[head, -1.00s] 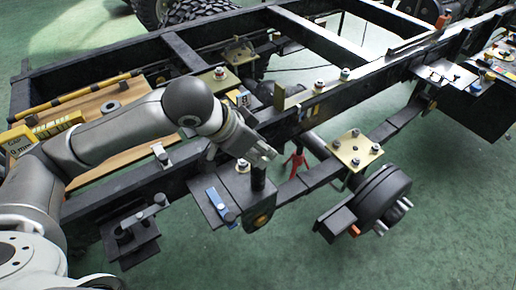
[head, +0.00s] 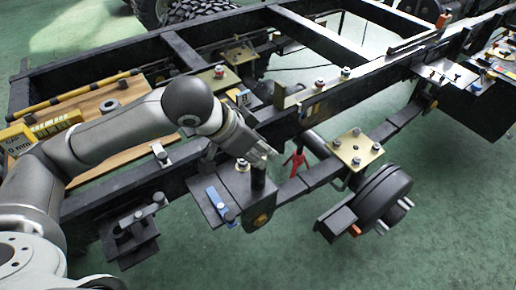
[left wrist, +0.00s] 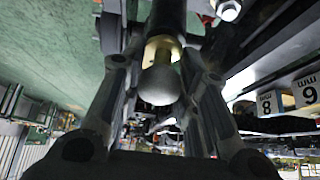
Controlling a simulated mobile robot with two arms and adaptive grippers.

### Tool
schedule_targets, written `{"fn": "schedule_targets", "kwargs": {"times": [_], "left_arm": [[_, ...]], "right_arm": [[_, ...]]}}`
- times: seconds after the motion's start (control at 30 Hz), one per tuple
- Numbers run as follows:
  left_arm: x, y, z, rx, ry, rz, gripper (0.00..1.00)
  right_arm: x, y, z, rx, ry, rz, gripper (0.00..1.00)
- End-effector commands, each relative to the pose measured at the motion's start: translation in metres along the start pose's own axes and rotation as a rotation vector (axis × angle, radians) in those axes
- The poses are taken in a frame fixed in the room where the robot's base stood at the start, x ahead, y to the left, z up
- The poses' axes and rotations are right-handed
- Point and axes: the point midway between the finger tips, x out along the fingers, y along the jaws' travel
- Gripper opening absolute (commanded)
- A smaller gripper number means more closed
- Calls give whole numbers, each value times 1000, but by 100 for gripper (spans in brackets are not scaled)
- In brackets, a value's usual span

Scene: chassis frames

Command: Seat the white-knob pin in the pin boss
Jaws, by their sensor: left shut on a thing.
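The white-knob pin shows in the left wrist view with its pale round knob (left wrist: 160,85) between my left gripper's fingers (left wrist: 162,100). Beyond the knob is a brass-coloured part, then a dark upright cylinder, which looks like the pin boss (left wrist: 166,18). In the head view my left gripper (head: 261,153) is shut at the top of this dark boss (head: 258,178), beside the chassis rail. The fingers hide most of the pin there, and I cannot tell how deep its shaft sits. My right gripper is not in view.
A dark bracket plate with a blue-handled part (head: 217,198) lies left of the boss. A red stand (head: 296,163), a brass plate (head: 356,148) and a wheel hub (head: 378,200) lie to the right. The chassis rail (head: 330,100) runs close behind the gripper.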

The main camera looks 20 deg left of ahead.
Motion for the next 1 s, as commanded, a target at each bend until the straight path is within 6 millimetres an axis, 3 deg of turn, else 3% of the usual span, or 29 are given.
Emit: {"fn": "schedule_targets", "kwargs": {"times": [0.33,0.37,0.57,1.0], "left_arm": [[0,0,0,0,2,-1,0],[0,0,0,0,2,-1,30],[0,0,0,0,1,0,54],[0,0,0,0,-1,0,54]], "right_arm": [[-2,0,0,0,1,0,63],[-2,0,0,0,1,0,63],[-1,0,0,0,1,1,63],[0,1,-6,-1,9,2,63]]}}
